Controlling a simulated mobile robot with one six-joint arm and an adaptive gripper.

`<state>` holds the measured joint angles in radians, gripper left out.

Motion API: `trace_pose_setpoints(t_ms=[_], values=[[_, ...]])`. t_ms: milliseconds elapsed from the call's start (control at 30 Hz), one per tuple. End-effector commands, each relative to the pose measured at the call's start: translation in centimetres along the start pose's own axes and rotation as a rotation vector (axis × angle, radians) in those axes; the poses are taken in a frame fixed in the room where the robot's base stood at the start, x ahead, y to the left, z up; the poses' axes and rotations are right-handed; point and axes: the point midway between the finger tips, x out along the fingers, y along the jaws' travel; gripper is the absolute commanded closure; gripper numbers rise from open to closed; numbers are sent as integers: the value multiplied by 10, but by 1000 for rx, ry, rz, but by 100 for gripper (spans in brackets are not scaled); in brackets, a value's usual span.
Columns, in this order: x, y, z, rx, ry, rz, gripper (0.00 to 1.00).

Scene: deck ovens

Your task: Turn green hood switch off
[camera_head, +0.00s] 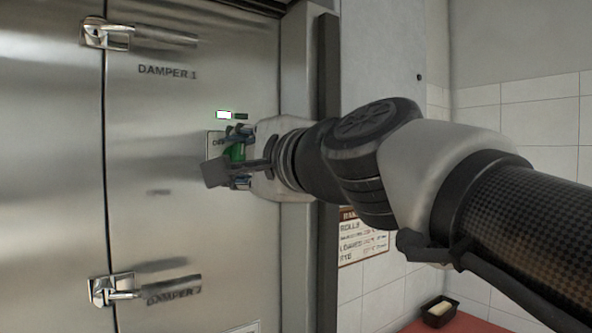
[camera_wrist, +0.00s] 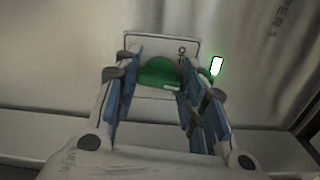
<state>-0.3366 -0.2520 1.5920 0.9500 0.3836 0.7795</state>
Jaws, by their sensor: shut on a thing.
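The green hood switch (camera_head: 237,152) is a rounded green knob on a small pale plate (camera_head: 212,143) on the steel front. My gripper (camera_head: 226,160) is at the switch, with its fingers shut on it and partly hiding it. In the wrist view the green switch (camera_wrist: 157,72) sits between the two blue-padded fingers, with a short white mark on its lower right. A small indicator (camera_head: 223,115) above the plate glows white with a green rim; it also shows in the wrist view (camera_wrist: 216,67). The plate's lettering is mostly hidden.
A lever handle (camera_head: 150,36) marked Damper 1 is at upper left, and another lever (camera_head: 150,288) marked Damper 2 is at lower left. A dark vertical post (camera_head: 328,80) stands behind my wrist. A notice (camera_head: 362,240) hangs below my arm. A small black tray (camera_head: 440,311) sits on a red surface.

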Motion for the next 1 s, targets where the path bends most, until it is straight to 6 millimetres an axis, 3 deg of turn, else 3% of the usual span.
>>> trace_pose_setpoints(t_ms=[600, 1000], values=[[0, 5, -1, -579, 0, -2, 86], [0, 5, -2, -840, -1, 0, 86]])
